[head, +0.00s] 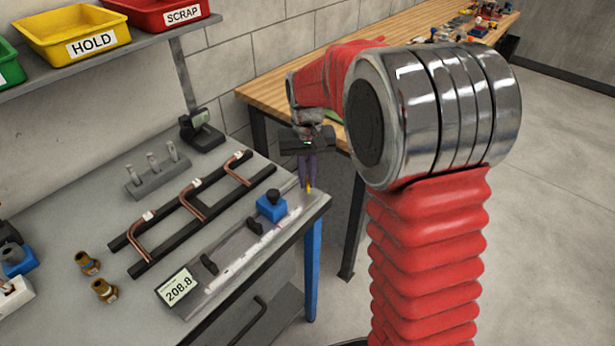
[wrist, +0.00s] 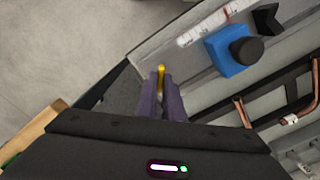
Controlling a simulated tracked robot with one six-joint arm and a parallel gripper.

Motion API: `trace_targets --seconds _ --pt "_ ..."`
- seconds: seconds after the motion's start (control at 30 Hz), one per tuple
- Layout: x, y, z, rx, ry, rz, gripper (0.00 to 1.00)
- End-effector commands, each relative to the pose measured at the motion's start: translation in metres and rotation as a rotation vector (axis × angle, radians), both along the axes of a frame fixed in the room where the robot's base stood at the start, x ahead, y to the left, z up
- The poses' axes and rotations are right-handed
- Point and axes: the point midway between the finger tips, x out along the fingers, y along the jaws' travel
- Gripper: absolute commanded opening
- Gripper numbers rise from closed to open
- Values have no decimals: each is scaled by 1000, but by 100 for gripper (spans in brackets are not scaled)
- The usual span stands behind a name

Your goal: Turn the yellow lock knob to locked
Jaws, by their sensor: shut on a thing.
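The yellow lock knob (head: 308,188) shows as a small yellow piece at the right end of the measuring fixture, near the bench's front right corner. My gripper (head: 307,183) is over it with its fingers pointing down. In the wrist view the yellow lock knob (wrist: 161,71) is between the tips of the two purple-grey fingers of my gripper (wrist: 161,95). The fingers are shut on it and hide most of its sides. I cannot tell which way the knob is turned, and no lock marking is readable.
A blue block with a black knob (head: 272,206) sits on the fixture's scale close to my gripper. A display (head: 178,288) reads 208.8. Bent copper tubes (head: 192,205) lie on black rails behind. Two brass fittings (head: 104,290) stand at left. Open floor lies beyond the bench's right edge.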

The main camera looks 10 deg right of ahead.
Motion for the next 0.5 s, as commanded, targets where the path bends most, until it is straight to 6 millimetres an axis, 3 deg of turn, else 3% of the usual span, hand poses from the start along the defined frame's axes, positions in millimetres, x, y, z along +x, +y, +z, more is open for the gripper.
trace_targets --seconds 0.5 --pt "2 -1 1 0 -6 -488 0"
